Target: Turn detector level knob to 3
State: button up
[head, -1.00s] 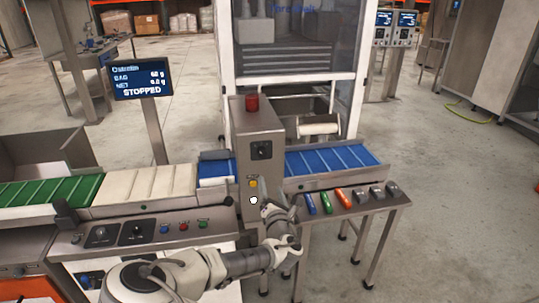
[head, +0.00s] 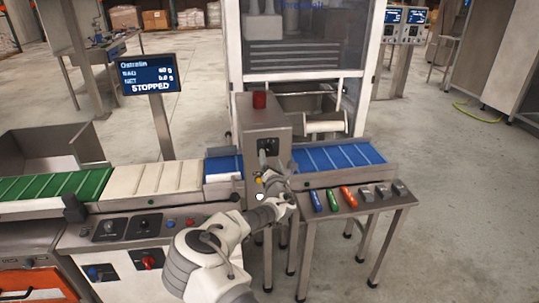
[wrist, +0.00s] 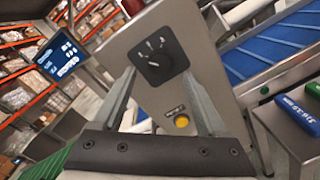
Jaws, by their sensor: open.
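The detector level knob (wrist: 156,53) is a black dial on a dark square plate, on the front of the grey metal detector housing (wrist: 190,30). The fingers look apart from the knob. White marks show around the dial, but their numbers are too small to read.
A yellow button (wrist: 181,121) sits below the knob. A red beacon (head: 259,100) tops the housing. A blue belt (head: 339,157) runs to the right, above a table with blue, green and orange wands (head: 348,196). A screen (head: 149,74) reads STOPPED.

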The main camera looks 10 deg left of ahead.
aim_at(269, 152)
jog(key=shift+x, duration=1.9)
jog(key=shift+c, duration=0.2)
grip_shut()
